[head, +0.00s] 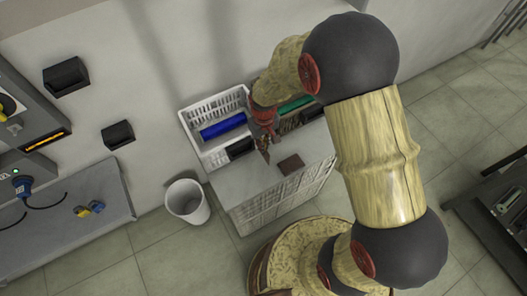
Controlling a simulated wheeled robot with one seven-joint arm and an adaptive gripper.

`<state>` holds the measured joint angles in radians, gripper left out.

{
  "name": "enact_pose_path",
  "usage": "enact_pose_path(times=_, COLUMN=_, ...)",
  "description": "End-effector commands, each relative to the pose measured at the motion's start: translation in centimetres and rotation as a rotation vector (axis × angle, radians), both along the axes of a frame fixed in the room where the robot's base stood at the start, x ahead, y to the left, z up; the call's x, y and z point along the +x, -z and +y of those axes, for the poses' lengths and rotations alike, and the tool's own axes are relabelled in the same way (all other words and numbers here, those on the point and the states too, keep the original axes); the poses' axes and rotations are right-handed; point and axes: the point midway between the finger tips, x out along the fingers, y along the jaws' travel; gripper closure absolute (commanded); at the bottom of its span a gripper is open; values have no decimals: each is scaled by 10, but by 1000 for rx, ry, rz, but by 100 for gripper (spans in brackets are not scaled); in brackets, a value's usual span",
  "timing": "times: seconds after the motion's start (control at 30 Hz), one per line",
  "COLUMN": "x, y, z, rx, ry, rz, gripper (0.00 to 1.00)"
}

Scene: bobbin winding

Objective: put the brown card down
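A small dark brown flat piece (290,164), which looks like the brown card, lies on the pale top of a white cabinet or crate (232,180). My gripper (264,152) is just left of it and seems apart from it. The gripper is small and partly covered by my arm, and its fingers are brownish like the card. I cannot tell whether they are open or shut, or whether anything is between them.
A white basket tray (187,118) behind my gripper holds a blue item (223,127) and a dark item (240,148). A green item (294,105) sits to its right, partly hidden by my arm. A white bin (187,203) stands on the floor, left of the cabinet.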

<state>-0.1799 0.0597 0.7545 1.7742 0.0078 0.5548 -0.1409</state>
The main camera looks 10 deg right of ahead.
Motion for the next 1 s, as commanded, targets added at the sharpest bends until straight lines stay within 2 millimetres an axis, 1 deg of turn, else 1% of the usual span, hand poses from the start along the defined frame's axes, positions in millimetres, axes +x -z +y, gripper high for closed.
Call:
enact_pose_path(times=0.03, x=0, y=4, z=0, rx=0, ry=0, rz=0, gripper=100)
enact_pose_path(times=0.17, x=1, y=10, z=0, rx=0, ry=0, rz=-1, gripper=100)
enact_pose_path(times=0.43, x=0, y=44, z=0, rx=0, ry=0, rz=0, gripper=100)
enact_pose_path(times=0.7, x=1, y=45, z=0, rx=0, ry=0, rz=-1, gripper=100)
enact_pose_path(times=0.83, x=0, y=49, z=0, rx=0, ry=0, rz=-1, gripper=100)
enact_pose_path(times=0.87, x=0, y=48, z=0, rx=0, ry=0, rz=-1, gripper=94)
enact_pose_path(times=1.0, x=1, y=47, z=0, rx=0, ry=0, rz=-1, gripper=86)
